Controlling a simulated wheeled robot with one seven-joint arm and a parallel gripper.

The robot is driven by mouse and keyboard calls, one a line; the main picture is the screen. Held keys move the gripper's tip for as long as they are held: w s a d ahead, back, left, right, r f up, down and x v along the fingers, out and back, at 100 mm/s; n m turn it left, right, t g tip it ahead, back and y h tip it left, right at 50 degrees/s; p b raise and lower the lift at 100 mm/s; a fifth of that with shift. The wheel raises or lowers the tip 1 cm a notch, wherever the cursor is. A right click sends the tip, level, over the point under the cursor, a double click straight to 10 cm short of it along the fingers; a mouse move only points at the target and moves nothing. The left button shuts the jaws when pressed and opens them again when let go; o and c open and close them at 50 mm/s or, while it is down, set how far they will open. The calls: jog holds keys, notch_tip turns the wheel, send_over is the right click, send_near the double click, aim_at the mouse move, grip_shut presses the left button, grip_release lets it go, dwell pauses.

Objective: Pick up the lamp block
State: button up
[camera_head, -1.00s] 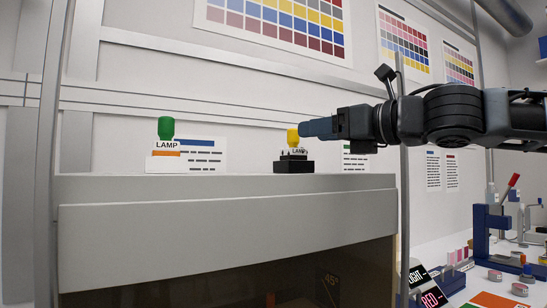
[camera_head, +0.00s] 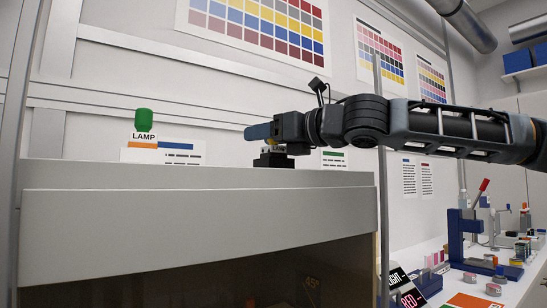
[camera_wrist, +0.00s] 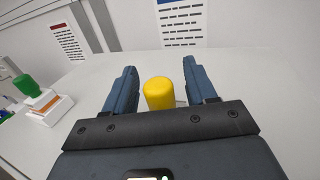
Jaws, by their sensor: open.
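The head view shows a green-topped piece (camera_head: 144,120) marked LAMP, with a white body and an orange stripe, at the left on top of the cabinet. In the wrist view it stands at the left edge (camera_wrist: 26,85), outside my fingers. A yellow cylinder (camera_wrist: 159,94) stands between my two blue fingers in the wrist view, with gaps on both sides. My gripper is open and also shows in the wrist view (camera_wrist: 159,66).
The grey cabinet top (camera_wrist: 245,90) is clear around the yellow cylinder. Printed sheets (camera_head: 334,159) stand at the wall behind. A thin upright post (camera_head: 380,150) rises near my arm. A lower bench at the right holds a blue press (camera_head: 465,238) and small jars.

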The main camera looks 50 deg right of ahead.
jog(key=c, duration=1)
grip_shut()
jog(key=shift+r, duration=0.15)
